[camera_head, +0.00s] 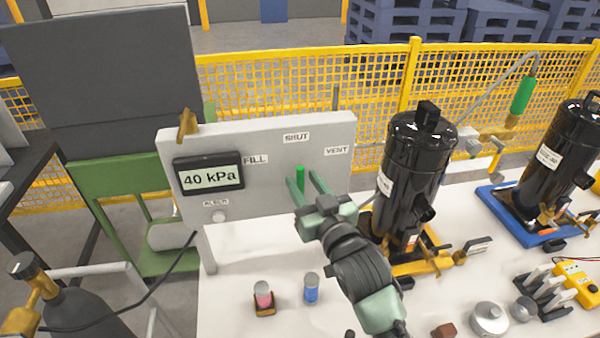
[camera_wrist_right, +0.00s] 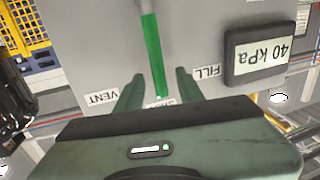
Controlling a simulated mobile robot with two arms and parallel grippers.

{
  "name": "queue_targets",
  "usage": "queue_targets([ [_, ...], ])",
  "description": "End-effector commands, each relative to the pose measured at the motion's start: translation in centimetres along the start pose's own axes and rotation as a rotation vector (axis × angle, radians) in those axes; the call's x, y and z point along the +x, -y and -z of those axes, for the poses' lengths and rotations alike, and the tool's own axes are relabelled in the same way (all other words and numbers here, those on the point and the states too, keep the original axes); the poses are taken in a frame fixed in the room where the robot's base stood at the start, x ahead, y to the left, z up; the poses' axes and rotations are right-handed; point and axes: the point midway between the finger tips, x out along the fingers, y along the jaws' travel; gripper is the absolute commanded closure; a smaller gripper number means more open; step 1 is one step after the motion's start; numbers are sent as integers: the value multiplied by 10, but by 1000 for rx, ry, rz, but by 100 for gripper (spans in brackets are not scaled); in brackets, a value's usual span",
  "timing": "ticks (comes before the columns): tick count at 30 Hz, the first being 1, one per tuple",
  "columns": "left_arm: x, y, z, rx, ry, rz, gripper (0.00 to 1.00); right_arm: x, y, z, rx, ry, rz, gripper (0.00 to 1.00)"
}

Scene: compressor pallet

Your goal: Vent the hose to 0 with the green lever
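The green lever (camera_head: 300,176) stands upright on the grey panel (camera_head: 270,140), pointing toward the SHUT label (camera_head: 296,137). FILL (camera_head: 255,159) is to its left and VENT (camera_head: 337,150) to its right. The display (camera_head: 209,178) reads 40 kPa. My right gripper (camera_head: 305,181) is open at the panel, with one finger on each side of the lever. In the right wrist view, the lever (camera_wrist_right: 152,55) ends between the spread fingers (camera_wrist_right: 158,88), with gaps on both sides. Its contact with the fingers is not visible. My left gripper is not in view.
A black compressor (camera_head: 412,165) stands right of the panel, close to my right arm. Another (camera_head: 556,160) sits on a blue base. A yellow mesh fence (camera_head: 340,75) runs behind.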

Motion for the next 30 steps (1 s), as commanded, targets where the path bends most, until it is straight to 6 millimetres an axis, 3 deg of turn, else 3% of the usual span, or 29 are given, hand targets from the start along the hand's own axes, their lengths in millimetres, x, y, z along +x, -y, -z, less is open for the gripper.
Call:
queue_targets([
  [6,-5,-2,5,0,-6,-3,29,21,0,0,1,1,0,62],
  [12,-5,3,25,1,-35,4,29,24,0,-1,0,2,-1,62],
  [15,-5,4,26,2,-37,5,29,24,0,-1,0,2,-1,62],
  [19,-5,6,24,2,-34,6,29,24,0,-1,0,2,-1,99],
  [30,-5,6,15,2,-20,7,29,23,0,-1,0,3,-1,100],
])
